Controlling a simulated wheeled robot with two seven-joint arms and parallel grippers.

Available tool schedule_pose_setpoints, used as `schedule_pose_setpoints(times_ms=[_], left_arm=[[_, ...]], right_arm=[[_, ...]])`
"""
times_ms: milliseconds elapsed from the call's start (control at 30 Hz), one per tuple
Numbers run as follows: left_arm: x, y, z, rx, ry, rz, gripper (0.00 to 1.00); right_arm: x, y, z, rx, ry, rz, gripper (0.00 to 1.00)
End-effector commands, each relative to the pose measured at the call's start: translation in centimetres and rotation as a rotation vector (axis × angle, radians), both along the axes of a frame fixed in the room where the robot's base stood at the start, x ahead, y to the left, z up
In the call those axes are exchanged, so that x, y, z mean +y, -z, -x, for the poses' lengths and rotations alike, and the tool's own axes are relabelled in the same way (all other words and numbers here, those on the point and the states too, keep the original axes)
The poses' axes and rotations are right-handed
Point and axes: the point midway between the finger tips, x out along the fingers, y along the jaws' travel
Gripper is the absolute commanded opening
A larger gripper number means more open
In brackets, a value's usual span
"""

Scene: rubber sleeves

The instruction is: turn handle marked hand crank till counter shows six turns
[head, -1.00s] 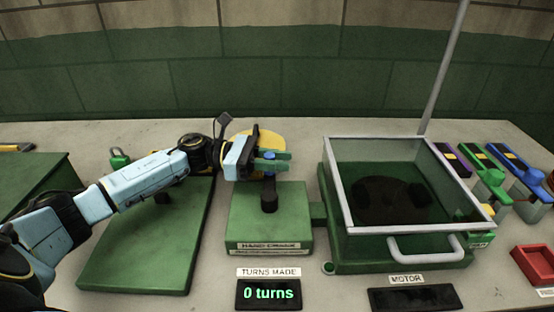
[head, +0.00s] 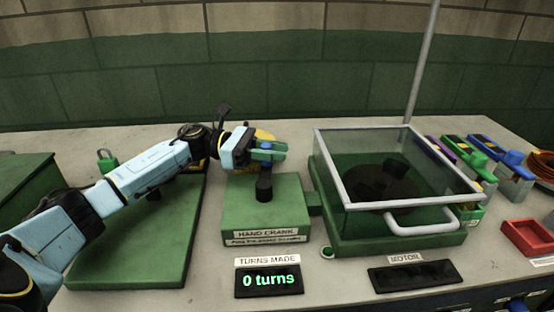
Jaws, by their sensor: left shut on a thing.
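The hand crank base (head: 290,212) is a green block with a label reading HAND CRANK on its front. A dark post (head: 264,187) stands on top of it. My left gripper (head: 267,151) is above and behind the post, shut on the crank handle, of which a small blue part (head: 266,146) shows between the green fingers. The rest of the handle is hidden by the gripper. The counter (head: 269,281) in front reads 0 turns under a TURNS MADE label. My right gripper is not in view.
A clear-lidded box (head: 318,165) with a grey frame and handle stands right of the crank. A dark MOTOR panel (head: 414,274) lies before it. A green plate (head: 130,262) lies under my left arm. A red tray (head: 527,238) and coloured clamps (head: 513,166) are at right.

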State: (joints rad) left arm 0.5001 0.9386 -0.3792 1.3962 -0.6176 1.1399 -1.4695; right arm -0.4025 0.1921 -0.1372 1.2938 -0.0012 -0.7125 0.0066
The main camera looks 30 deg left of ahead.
Motion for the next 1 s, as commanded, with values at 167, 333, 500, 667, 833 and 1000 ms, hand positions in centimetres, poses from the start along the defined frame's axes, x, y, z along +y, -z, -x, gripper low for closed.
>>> schedule_pose_setpoints(times_ms=[167, 333, 500, 667, 833, 1000], left_arm=[[0.23, 0.01, -0.04, 0.003, 0.003, -0.001, 0.0], [0.22, -0.03, -0.04, 0.004, 0.004, -0.001, 0.0], [0.2, -0.04, -0.03, 0.004, 0.004, -0.001, 0.35], [0.18, -0.04, -0.03, 0.002, 0.004, 0.0, 0.47], [0.17, -0.03, -0.02, 0.002, 0.004, 0.0, 0.47], [1.12, 0.05, 0.29, 0.004, 0.002, -0.001, 0.47]], right_arm=[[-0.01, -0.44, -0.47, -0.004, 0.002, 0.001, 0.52], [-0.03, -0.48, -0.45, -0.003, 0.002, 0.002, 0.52], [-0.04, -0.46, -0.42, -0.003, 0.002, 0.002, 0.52], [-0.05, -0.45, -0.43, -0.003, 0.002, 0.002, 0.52], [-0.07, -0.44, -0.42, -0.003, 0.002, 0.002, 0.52], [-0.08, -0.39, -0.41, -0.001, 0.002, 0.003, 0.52]])
